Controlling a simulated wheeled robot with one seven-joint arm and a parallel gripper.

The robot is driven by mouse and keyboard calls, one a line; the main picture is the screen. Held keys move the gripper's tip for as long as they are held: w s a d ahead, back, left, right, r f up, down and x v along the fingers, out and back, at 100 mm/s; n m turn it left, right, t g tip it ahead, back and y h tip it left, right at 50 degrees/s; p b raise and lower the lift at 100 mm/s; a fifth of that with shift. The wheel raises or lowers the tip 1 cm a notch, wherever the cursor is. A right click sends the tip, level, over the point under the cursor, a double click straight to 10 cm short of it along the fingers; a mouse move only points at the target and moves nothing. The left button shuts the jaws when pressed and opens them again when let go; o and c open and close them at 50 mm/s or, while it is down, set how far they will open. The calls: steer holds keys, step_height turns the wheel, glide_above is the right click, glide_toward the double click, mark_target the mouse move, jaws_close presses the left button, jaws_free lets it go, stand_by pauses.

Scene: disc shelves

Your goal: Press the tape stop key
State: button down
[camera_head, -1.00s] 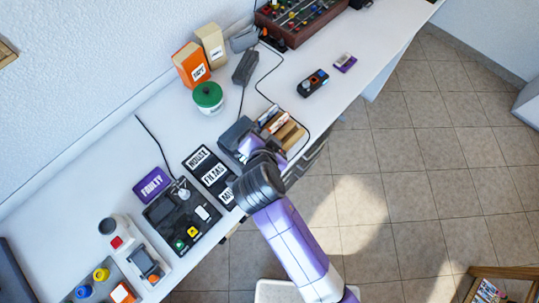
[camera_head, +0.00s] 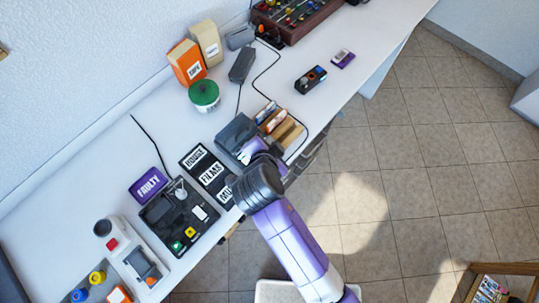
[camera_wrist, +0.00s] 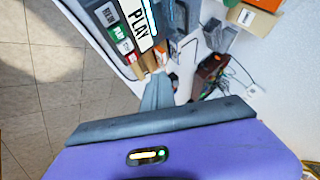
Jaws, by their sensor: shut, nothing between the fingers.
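The tape machine (camera_head: 234,132) is a dark grey box on the white desk, beside a row of cases. The small lettering is too blurred to read surely, so I cannot tell which is stop. My gripper (camera_wrist: 160,88) is shut and empty, its grey fingers just below the keys. Whether it touches a key cannot be told. In the head view my arm partly hides the machine.
Standing cases (camera_head: 280,122) are right of the machine. A black panel with white labels (camera_head: 208,172) and a dark device with coloured buttons (camera_head: 180,217) lie to its left. A green-lidded tin (camera_head: 204,95) stands behind.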

step_height(320, 180, down, 7)
steer(key=b, duration=0.4)
steer(key=shift+r+b, duration=0.15)
steer(key=shift+b, duration=0.2)
stand_by(1.5)
steer(key=shift+f+b, duration=0.35)
steer(key=shift+f, duration=0.05)
steer(key=shift+f+b, duration=0.4)
stand_by(0.6)
steer(key=shift+r, duration=0.1)
steer(key=shift+r+p, duration=0.65)
steer(key=shift+r, duration=0.1)
steer(key=shift+r, duration=0.15)
steer(key=shift+r+p, duration=2)
steer(key=shift+r, duration=0.4)
